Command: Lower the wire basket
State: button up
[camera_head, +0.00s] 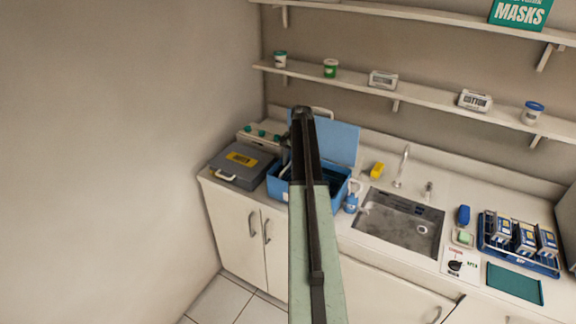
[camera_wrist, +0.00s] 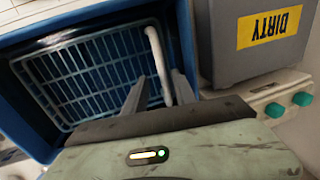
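The wire basket (camera_wrist: 95,70), a pale grid with a light rim, shows in the wrist view inside the blue tub (camera_wrist: 40,138). Its white handle (camera_wrist: 157,55) rises toward me. In the wrist view my gripper (camera_wrist: 160,80) has its two grey fingers apart, with the handle between them, nearer the right finger. A gap shows on the left side of the handle; contact on the right cannot be told. In the head view the blue tub (camera_head: 284,190) stands on the counter with its lid (camera_head: 340,143) raised. My arm hides most of the basket and fingers there.
A grey case labelled DIRTY (camera_wrist: 262,45) stands close beside the tub; the case also shows in the head view (camera_head: 236,171). Shelves (camera_head: 395,98) run along the wall behind.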

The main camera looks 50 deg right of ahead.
notch_tip(320, 180, up, 8)
jog(key=s+p, duration=0.1)
jog(key=p, duration=0.6)
jog(key=shift+s+d+f+p, duration=0.15)
jog(key=shift+s+d+p, duration=0.05)
jog(key=shift+s+p, duration=0.15)
jog(key=shift+w, duration=0.1)
